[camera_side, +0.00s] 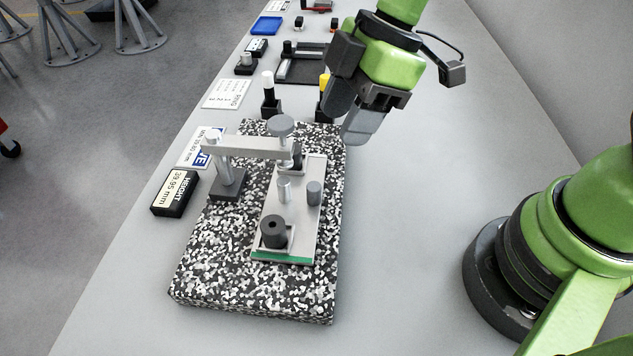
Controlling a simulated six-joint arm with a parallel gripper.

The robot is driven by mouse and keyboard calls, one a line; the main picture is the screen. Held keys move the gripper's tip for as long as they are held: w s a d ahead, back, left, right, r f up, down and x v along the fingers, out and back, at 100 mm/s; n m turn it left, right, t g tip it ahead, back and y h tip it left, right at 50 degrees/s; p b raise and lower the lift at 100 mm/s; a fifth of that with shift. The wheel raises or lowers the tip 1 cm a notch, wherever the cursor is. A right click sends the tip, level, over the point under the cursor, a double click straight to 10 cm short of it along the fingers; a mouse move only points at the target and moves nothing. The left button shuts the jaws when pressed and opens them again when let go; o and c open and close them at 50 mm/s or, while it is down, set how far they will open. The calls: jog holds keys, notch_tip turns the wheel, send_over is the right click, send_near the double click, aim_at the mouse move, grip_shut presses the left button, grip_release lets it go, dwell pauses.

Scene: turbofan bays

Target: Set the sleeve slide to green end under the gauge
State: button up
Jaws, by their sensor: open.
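The sleeve slide (298,222) is a flat light-grey plate on the speckled granite block. Its green end (281,258) is at the near side, away from the gauge. A dark sleeve (273,233) with a hole in its top sits near the green end. A light pin (284,190) and a dark grey knob (314,193) stand upright mid-plate. The gauge (281,128) hangs from a grey arm over the slide's far end, where a dark part is partly hidden under it. My gripper (357,124) is open and empty, above and right of the block's far edge.
The granite block (250,295) has a grey gauge post (226,170) at left. A black height display (175,193) reading 39.95 mm stands beside it. Cards, a black-and-yellow item (325,95), a tray and small parts line the far bench. Bench right of the block is clear.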

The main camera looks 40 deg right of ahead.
aim_at(317, 185)
jog(key=shift+d+x, duration=0.2)
jog(key=shift+x, duration=2.85)
jog(key=shift+d+x, duration=0.2)
jog(key=shift+x, duration=2.85)
jog(key=shift+s+f, duration=0.1)
jog(key=shift+f, duration=0.05)
jog(key=shift+c, duration=0.5)
